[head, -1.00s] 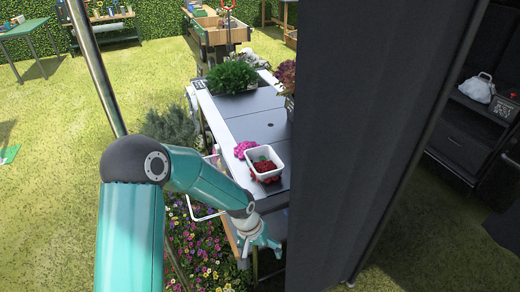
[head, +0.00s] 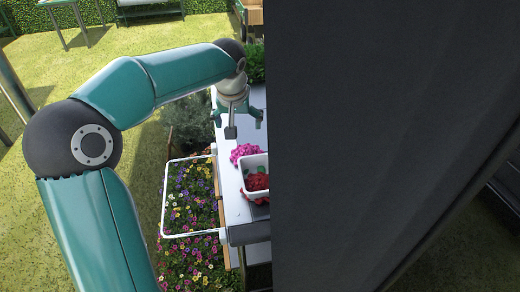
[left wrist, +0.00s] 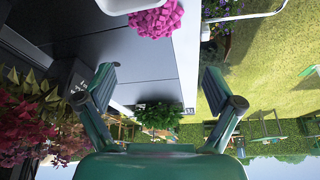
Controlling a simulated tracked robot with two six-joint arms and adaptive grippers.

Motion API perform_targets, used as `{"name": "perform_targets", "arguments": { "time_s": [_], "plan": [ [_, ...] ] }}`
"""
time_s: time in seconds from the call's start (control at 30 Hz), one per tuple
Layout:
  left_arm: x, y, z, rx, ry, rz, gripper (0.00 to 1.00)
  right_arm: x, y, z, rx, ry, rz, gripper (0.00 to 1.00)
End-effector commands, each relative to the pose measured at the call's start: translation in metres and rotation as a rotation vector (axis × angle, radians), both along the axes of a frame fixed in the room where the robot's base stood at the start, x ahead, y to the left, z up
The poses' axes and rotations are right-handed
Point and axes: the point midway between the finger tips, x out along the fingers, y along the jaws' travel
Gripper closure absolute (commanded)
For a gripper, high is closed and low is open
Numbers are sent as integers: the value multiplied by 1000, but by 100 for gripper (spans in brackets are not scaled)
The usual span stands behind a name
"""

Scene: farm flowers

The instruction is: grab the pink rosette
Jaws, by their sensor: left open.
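The pink rosette (head: 243,152) lies on the table (head: 232,203) beside the back of a white pot (head: 245,190), partly hidden by the pot and the dark panel. It also shows at the top of the left wrist view (left wrist: 155,19), next to the pot's rim. My left gripper (head: 246,125) is above the table, just beyond the rosette in the head view. Its fingers are spread and empty; in the left wrist view (left wrist: 160,86) the rosette is outside the gap between them. My right gripper is not in view.
Red flowers (head: 257,182) are at the white pot. A large dark panel (head: 390,130) hides the right of the head view. A white-framed flower bed (head: 190,195) is left of the table. Green foliage (left wrist: 158,114) and reddish plants (left wrist: 30,125) show in the wrist view.

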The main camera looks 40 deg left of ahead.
Motion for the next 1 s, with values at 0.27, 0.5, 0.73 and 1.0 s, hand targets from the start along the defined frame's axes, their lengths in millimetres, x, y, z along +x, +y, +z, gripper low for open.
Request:
{"name": "perform_targets", "arguments": {
  "time_s": [0.27,0.5,0.73,1.0],
  "plan": [
    [22,5,-47,0,8,-16,8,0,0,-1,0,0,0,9],
    [40,13,-90,0,6,-21,8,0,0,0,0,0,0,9],
    [45,16,-106,0,4,-23,8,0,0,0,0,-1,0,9],
    [55,19,-135,-1,7,-24,8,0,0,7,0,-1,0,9]
  ]
}}
